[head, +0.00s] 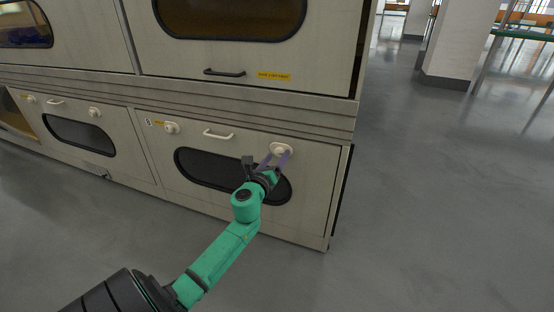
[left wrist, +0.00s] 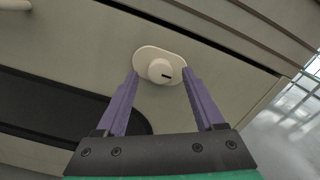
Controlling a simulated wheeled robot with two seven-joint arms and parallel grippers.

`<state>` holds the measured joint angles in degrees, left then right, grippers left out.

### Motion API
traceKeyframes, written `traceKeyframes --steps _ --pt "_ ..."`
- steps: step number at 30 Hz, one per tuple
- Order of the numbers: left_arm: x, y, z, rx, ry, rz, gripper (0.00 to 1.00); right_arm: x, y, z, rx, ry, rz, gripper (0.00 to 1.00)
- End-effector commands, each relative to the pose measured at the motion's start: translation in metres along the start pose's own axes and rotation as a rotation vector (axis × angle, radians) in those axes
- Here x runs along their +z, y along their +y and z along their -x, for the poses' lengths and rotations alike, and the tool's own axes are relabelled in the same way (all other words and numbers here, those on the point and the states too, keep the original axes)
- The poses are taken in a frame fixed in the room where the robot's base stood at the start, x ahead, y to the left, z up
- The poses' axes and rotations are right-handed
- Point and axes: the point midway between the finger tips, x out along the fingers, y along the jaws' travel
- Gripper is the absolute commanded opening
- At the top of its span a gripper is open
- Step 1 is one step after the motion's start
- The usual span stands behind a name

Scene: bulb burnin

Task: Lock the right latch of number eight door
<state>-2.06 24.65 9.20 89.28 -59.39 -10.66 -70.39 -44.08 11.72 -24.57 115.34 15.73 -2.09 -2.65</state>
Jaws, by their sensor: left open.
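The number eight door (head: 310,168) is the lower right door of the cabinet and is closed. It has a dark oval window, and a small label plate near its top left corner. Its right latch (head: 281,149) is a cream knob on an oval plate, and it shows in the left wrist view (left wrist: 160,70) with a dark slot mark on the knob's right side. My left gripper (head: 277,158) is open and empty. Its purple fingers are on either side of the latch, with the tips near the plate's lower edge. I cannot tell whether they touch it.
The door's left latch (head: 171,128) and cream handle (head: 218,135) are to the left. Another lower door (head: 82,125) lies further left. Upper doors (head: 255,50) with dark handles are above. The grey floor (head: 430,200) to the right is clear.

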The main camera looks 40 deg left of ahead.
Motion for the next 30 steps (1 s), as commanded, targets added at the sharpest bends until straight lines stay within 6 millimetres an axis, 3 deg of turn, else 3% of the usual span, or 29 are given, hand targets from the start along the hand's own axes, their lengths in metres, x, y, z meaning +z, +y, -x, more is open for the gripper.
traceKeyframes --steps 9,12,15,30 --pt "0.0003 0.0001 -0.007 0.0 0.0 0.0 0.7 0.0008 0.0 -0.0006 0.0 0.006 -0.002 0.43" --pt "0.0002 0.0001 -0.0069 0.0 0.0 0.001 0.32 0.0007 0.0 -0.0006 0.0 0.006 -0.002 0.43" --pt "0.0002 0.0001 -0.0068 0.0 0.0 0.001 0.0 0.0007 0.0 -0.0006 0.0 0.006 -0.002 0.43" --pt "-0.0002 0.0002 -0.0065 0.0 0.001 0.001 0.0 0.0006 0.0003 -0.0008 0.0 0.005 -0.002 0.43"
